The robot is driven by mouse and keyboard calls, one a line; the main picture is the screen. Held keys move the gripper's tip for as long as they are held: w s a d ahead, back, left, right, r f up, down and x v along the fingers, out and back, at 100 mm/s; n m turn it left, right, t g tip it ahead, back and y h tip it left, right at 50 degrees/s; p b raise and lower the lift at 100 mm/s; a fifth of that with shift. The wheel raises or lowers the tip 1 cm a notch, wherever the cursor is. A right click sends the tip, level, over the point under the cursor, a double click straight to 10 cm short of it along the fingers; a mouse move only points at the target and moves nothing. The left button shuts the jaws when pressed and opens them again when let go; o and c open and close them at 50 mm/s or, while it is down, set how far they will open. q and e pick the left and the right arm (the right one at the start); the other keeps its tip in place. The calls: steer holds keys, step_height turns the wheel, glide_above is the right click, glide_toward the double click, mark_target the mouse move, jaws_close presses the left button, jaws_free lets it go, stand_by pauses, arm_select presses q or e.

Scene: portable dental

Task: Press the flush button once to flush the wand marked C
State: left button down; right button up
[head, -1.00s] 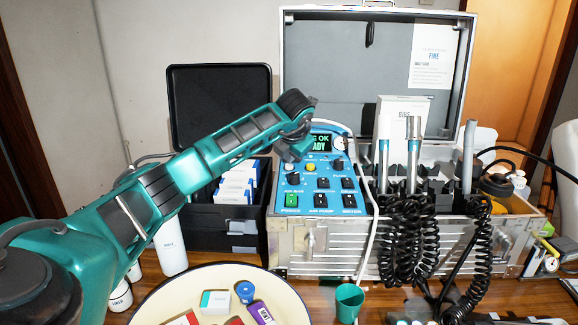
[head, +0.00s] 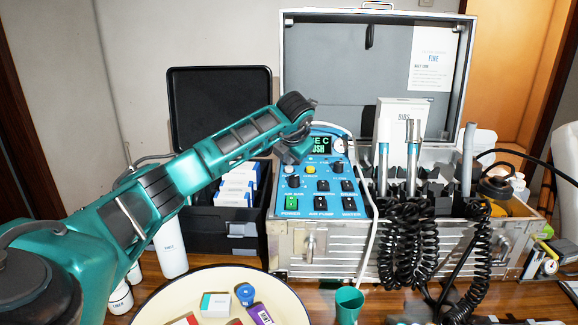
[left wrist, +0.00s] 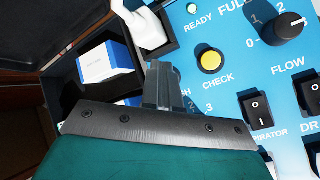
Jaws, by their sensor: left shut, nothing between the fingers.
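The blue control panel (head: 326,184) sits at the left of the open metal case. Its small green display (head: 319,145) is partly hidden by my left arm and shows text ending in "E C" and "USH". My left gripper (head: 291,157) is shut and empty at the panel's upper left; in the left wrist view its fingers (left wrist: 160,84) are over the panel edge, left of the yellow button (left wrist: 210,61) marked CHECK. A label ending in "SH" shows beside the fingers; the flush button itself seems hidden behind them. Contact cannot be told. My right gripper is not in view.
Wands (head: 412,160) with black coiled hoses (head: 410,240) stand at the case's right. A black box (head: 222,238) with small packs is left of the panel. A white hose crosses the panel's right side.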

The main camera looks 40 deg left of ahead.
mark_target(290, 169)
arm_select(q)
steer(key=shift+r, duration=0.5)
step_height(290, 169, up, 5)
steer(key=p, duration=0.4)
steer(key=shift+s+d+p, duration=0.1)
steer(key=shift+p, duration=0.2)
stand_by(0.3)
